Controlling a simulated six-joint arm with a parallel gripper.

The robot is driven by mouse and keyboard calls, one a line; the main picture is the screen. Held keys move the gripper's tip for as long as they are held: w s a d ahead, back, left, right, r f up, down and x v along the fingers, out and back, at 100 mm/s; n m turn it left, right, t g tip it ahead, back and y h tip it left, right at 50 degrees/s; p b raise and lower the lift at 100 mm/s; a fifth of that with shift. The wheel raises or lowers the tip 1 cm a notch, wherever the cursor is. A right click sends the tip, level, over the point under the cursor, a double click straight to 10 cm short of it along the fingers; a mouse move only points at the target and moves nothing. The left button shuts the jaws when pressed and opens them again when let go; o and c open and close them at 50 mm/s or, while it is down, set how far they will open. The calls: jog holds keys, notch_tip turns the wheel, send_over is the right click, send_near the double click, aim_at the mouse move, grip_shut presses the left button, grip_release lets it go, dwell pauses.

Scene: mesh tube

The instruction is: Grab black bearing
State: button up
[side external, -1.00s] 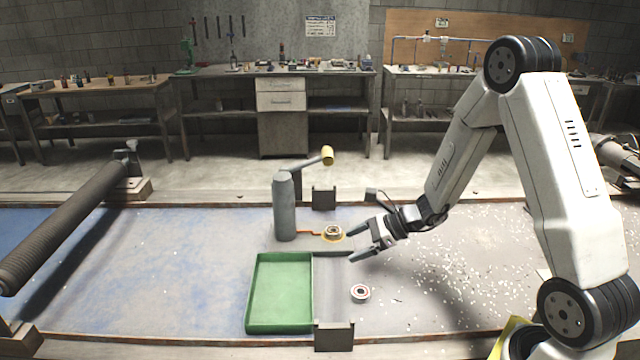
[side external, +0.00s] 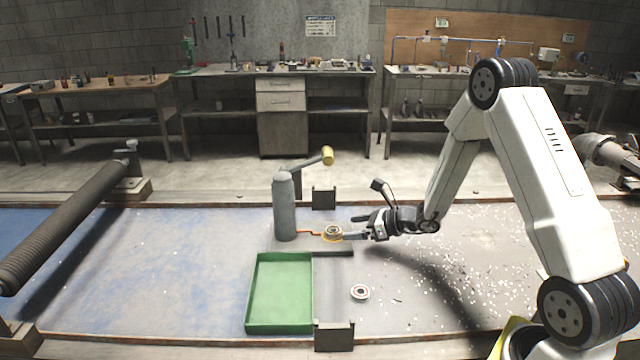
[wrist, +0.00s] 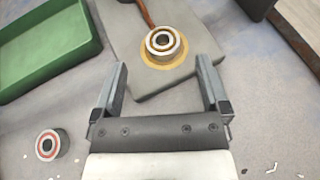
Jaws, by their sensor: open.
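One bearing (side external: 333,231), with a pale metal rim, a brownish ring and a dark centre, sits on a yellow round patch on a grey plate (wrist: 121,37); it also shows in the wrist view (wrist: 163,42). A second bearing (side external: 360,292), with a red ring and dark centre, lies flat on the table; it shows at lower left in the wrist view (wrist: 49,145). Neither looks wholly black. My gripper (wrist: 162,66) is open and empty, its fingertips just short of the first bearing, which lies ahead between their lines. In the side view my gripper (side external: 350,228) is right of that bearing.
An empty green tray (side external: 249,292) stands left of the red-ringed bearing. A grey cylinder (side external: 285,208) with a yellow-ended arm stands left of the first bearing, an orange rod between them. Dark brackets (side external: 334,337) stand front and back. White chips litter the table at right.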

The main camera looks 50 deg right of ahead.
aim_at(330, 230)
jog(key=shift+x, duration=2.65)
jog(key=shift+d+f, duration=0.1)
jog(key=shift+d, duration=0.05)
grip_shut()
